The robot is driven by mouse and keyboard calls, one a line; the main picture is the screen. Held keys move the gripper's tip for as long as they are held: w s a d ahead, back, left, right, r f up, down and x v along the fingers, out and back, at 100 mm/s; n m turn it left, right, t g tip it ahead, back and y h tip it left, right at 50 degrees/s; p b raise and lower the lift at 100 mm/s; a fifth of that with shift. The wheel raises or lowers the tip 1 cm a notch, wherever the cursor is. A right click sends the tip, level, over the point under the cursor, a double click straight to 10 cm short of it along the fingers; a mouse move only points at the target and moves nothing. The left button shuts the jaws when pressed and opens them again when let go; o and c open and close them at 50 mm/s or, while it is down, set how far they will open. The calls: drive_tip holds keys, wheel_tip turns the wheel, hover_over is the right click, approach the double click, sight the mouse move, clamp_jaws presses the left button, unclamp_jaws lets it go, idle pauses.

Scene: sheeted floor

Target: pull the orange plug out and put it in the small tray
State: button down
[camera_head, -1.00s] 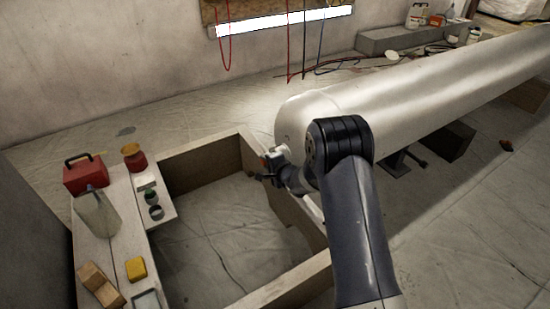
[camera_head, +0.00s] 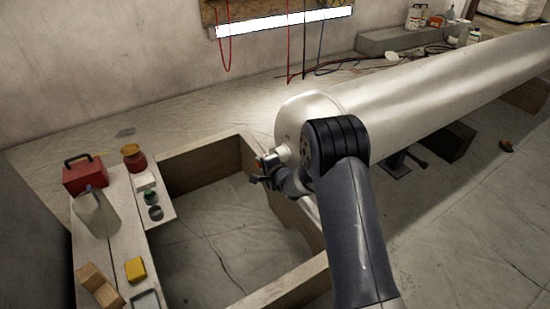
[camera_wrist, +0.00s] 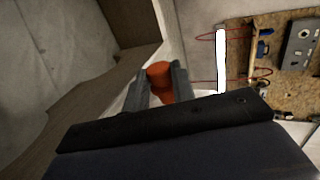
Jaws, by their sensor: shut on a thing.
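The orange plug (camera_wrist: 160,73) is held between the two fingers of my gripper (camera_wrist: 161,84) in the wrist view. A small grey-rimmed tray (camera_head: 146,300) sits on the pale bench at lower left, partly cut off by the picture edge.
The bench also holds a red toolbox (camera_head: 84,174), a clear jug (camera_head: 96,212), a red pot (camera_head: 134,157), a yellow block (camera_head: 135,268) and wooden blocks (camera_head: 99,287). A wooden-walled pit (camera_head: 205,157) lies between bench and pipe.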

drive_tip(key=shift+s+a+b, duration=0.3)
drive_tip(key=shift+s+a, duration=0.25)
drive_tip(key=shift+a, duration=0.3)
drive_tip(key=shift+s+a+b, duration=0.25)
drive_tip(key=shift+s+a, duration=0.3)
drive_tip(key=shift+a, duration=0.25)
